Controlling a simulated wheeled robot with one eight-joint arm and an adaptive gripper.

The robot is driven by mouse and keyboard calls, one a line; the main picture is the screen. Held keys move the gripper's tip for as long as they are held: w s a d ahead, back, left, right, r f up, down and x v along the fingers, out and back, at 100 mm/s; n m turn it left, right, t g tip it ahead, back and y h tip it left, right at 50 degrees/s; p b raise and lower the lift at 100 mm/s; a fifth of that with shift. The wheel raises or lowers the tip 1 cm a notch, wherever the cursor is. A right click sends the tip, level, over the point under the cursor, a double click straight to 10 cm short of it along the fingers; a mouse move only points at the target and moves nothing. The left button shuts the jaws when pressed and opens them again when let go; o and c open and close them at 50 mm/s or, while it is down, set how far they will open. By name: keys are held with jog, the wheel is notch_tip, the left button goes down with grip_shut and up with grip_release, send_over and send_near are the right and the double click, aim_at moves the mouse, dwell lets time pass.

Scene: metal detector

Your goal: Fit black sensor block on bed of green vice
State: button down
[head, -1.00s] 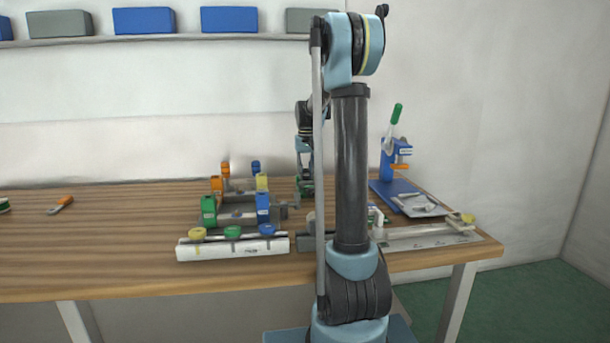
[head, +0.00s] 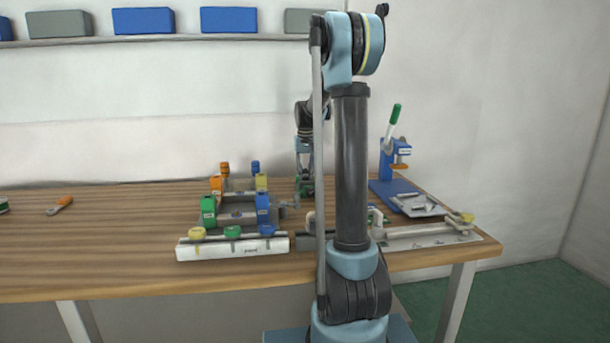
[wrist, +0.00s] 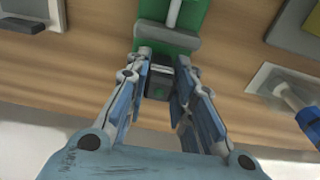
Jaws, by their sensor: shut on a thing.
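The black sensor block (wrist: 159,82) shows in the wrist view between the fingertips of my gripper (wrist: 162,66), which is shut on it. In the head view, a small part of the green vice (head: 305,187) shows beside my arm, which hides most of that spot.
A fixture with green, blue, orange and yellow clamps (head: 235,208) stands left of my arm, behind a white rail with knobs (head: 232,248). A blue press (head: 396,165) and a clear plate with a yellow knob (head: 430,236) are at right. The table's left is mostly free.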

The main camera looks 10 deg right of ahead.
jog(key=shift+s+d+f, duration=0.15)
jog(key=shift+s+f, duration=0.2)
jog(key=shift+s, duration=0.05)
dwell(0.8)
jog(key=shift+w+d+f, duration=0.1)
jog(key=shift+w+f, duration=0.45)
jog(key=shift+f, duration=0.15)
jog(key=shift+r, duration=0.15)
jog(key=c, duration=1.3)
grip_release()
jog(key=shift+a+r, duration=0.1)
jog(key=shift+a, duration=0.1)
jog(key=shift+o, duration=1)
jog(key=shift+r, duration=0.15)
